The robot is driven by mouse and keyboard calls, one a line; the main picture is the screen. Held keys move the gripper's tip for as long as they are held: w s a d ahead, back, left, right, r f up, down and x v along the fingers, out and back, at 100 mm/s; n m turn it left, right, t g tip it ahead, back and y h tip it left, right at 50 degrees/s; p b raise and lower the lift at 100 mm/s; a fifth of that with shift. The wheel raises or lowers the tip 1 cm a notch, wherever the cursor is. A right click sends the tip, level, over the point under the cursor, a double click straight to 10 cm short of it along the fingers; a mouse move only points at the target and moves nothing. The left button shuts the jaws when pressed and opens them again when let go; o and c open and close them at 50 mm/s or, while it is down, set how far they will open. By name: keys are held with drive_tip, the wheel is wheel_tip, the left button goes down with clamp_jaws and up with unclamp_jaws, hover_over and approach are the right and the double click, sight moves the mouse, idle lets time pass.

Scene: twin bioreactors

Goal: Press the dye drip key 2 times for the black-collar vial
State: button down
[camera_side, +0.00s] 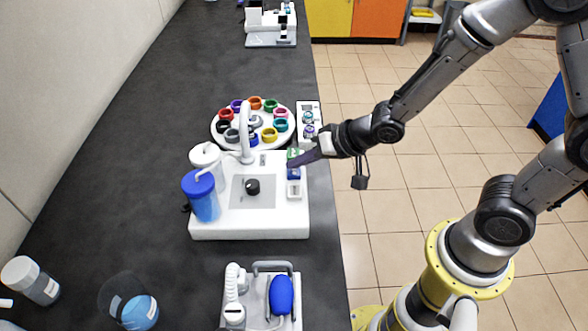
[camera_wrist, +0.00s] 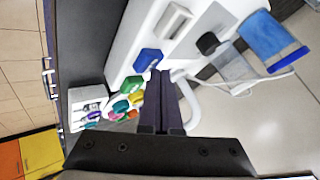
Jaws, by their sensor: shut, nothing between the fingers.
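My gripper (camera_side: 291,164) is shut and empty, its dark fingers reaching in from the right over the device's key strip. In the wrist view the fingertips (camera_wrist: 160,74) appear beside the blue key (camera_wrist: 148,60) and green key (camera_wrist: 131,86); I cannot tell whether they touch either. A white key (camera_side: 294,190) lies nearer the front of the strip. No readable label shows which is the dye drip key. The black-collar vial (camera_side: 222,126) stands at the left of the round white carousel (camera_side: 215,139), among several other coloured collars. A white arched spout (camera_side: 245,120) reaches over the carousel.
The white device (camera_side: 250,230) carries a black knob (camera_side: 253,187), a blue bottle (camera_side: 203,199) and a white bottle. A small vial rack (camera_side: 308,106) stands beside the carousel. A second device (camera_side: 262,300) and jars stand in front. The bench's left side is largely clear.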

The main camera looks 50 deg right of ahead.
sight(299, 173)
drive_tip(key=shift+f, duration=0.45)
idle(0.6)
drive_tip(key=shift+r, duration=0.85)
drive_tip(key=shift+r, duration=0.1)
drive_tip(key=shift+r, duration=2.35)
idle(0.8)
